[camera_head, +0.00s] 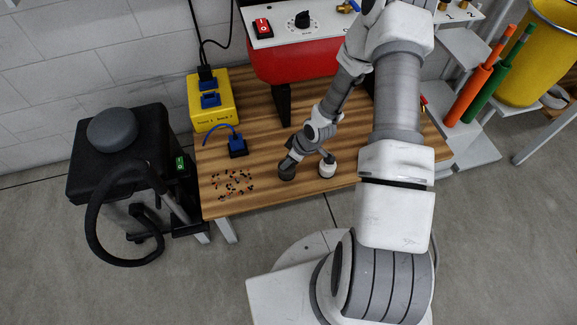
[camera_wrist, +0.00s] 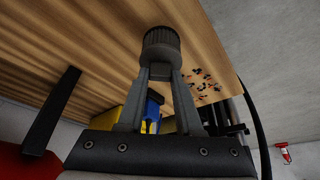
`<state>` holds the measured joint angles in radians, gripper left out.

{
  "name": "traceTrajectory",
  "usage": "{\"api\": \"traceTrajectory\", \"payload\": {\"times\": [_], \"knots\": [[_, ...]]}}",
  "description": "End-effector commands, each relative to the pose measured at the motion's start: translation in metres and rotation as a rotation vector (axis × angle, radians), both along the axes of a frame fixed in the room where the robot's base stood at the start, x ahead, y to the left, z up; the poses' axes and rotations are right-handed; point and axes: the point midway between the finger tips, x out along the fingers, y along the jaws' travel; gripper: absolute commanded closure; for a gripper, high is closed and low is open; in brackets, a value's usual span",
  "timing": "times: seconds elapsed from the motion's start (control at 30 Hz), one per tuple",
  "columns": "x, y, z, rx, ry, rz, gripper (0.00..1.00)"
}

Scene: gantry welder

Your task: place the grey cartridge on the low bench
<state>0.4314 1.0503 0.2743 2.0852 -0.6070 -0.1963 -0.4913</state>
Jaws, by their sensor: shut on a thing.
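My gripper (camera_wrist: 161,75) is shut on the grey cartridge (camera_wrist: 161,45), a short dark cylinder with a ribbed side. In the wrist view it sits at the fingertips with the wooden top of the low bench (camera_wrist: 90,35) behind it. In the head view the cartridge (camera_head: 287,171) shows as a small dark round shape over the front middle of the low bench (camera_head: 350,178). The fingers are hard to make out there. I cannot tell whether the cartridge touches the wood.
Small scattered bits (camera_head: 232,184) lie on the bench to the left. A blue-topped block (camera_head: 237,147) and a yellow box (camera_head: 211,103) stand behind them. A red machine (camera_head: 297,60) stands at the back. A black cart (camera_head: 118,150) with a hose is left of the bench.

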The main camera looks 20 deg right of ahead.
Motion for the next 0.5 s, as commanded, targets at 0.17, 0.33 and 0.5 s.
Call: {"api": "traceTrajectory", "payload": {"times": [0.17, 0.33, 0.5], "knots": [[-0.001, 0.000, -0.030, 0.000, 0.003, 0.001, 1.00], [0.000, 0.000, -0.030, 0.000, 0.000, 0.000, 1.00], [0.000, 0.000, -0.032, 0.000, 0.001, 0.000, 1.00]]}}
